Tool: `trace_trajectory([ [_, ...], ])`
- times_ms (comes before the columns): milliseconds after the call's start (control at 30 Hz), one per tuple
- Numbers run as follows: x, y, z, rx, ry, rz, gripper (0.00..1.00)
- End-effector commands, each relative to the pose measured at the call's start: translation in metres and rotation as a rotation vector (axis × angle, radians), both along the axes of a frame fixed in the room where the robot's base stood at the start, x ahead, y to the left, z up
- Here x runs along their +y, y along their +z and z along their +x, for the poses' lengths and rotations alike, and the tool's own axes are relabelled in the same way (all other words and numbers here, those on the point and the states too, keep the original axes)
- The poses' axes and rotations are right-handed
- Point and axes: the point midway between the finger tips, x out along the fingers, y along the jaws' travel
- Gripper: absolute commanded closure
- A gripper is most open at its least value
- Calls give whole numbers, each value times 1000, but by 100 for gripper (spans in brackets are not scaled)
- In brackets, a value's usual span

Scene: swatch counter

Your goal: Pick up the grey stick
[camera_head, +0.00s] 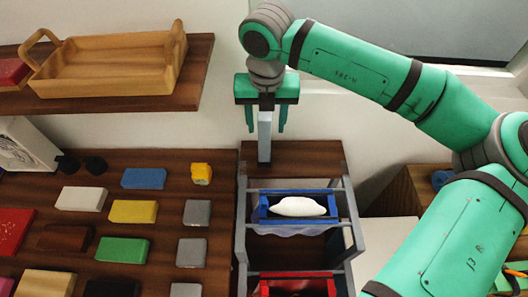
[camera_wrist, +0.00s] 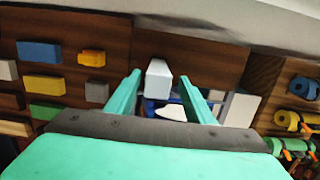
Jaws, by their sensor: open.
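The grey stick (camera_head: 265,138) stands upright on a dark wooden surface (camera_head: 310,155), behind the rack with the blue tray. In the wrist view, the pale end of the stick (camera_wrist: 158,69) shows between the two green fingers of my gripper (camera_wrist: 160,77), with gaps on both sides.
A blue tray (camera_head: 265,216) holding a white object (camera_head: 299,206) sits in a grey-framed rack. A red tray (camera_head: 264,289) is below. Several coloured blocks lie on the left board. A wooden tray (camera_head: 110,88) rests on the upper-left shelf.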

Motion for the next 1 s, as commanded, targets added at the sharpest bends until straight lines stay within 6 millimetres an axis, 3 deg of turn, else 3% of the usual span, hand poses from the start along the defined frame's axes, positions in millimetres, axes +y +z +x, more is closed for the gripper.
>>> trace_trajectory([
  [300, 4, -40, 6, 2, -3, 2, 52],
  [600, 4, -44, 6, 1, -2, 1, 52],
  [800, 4, -44, 6, 1, -2, 1, 99],
  [1000, 4, -44, 6, 1, -2, 1, 100],
])
